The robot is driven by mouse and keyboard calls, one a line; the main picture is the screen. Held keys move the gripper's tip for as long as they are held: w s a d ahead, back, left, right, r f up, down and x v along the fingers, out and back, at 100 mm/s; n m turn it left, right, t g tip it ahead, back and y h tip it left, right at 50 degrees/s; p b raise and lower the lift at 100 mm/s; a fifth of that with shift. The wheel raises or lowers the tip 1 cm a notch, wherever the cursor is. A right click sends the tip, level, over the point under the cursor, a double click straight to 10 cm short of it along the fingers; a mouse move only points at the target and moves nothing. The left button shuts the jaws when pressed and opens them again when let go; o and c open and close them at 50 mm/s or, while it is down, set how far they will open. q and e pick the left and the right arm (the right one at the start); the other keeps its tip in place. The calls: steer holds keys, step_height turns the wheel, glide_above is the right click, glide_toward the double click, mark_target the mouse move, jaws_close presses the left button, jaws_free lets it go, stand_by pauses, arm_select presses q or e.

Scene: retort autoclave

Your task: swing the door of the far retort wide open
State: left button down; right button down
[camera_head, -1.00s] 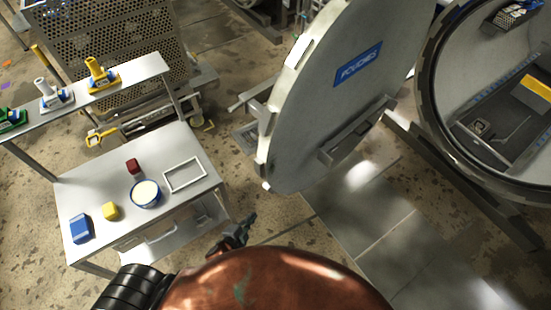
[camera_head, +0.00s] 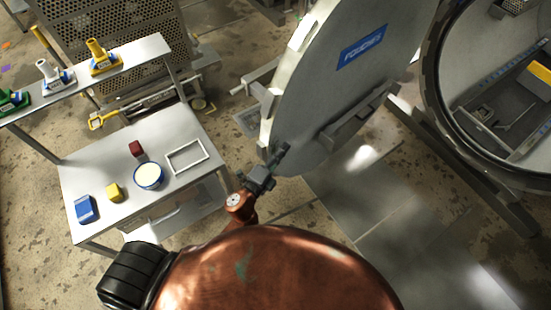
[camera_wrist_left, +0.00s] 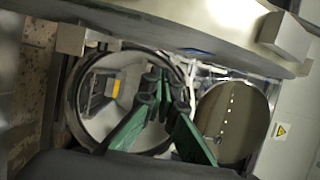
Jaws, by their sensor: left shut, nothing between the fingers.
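A big round grey retort door (camera_head: 345,85) with a blue "POUCHES" label stands swung out from the open round mouth of a retort (camera_head: 432,85). I cannot tell whether this is the far retort. My left gripper (camera_head: 281,152) is at the door's lower left rim, shut and empty. Whether it touches the rim is not clear. In the left wrist view, its green-sided fingers (camera_wrist_left: 160,85) point toward a round opening (camera_wrist_left: 85,75), and a large grey surface, probably the door, crosses the top. My right gripper is not in view.
A steel table (camera_head: 190,195) at left holds a blue box (camera_head: 86,209), a yellow block, a red block, a round tub and a white frame. A shelf (camera_head: 135,55) with several coloured fixtures and a perforated cart (camera_head: 105,35) stand behind. Floor right of the gripper is clear.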

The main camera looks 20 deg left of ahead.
arm_select(q)
steer(key=w+a, duration=0.3)
steer(key=shift+a, duration=0.1)
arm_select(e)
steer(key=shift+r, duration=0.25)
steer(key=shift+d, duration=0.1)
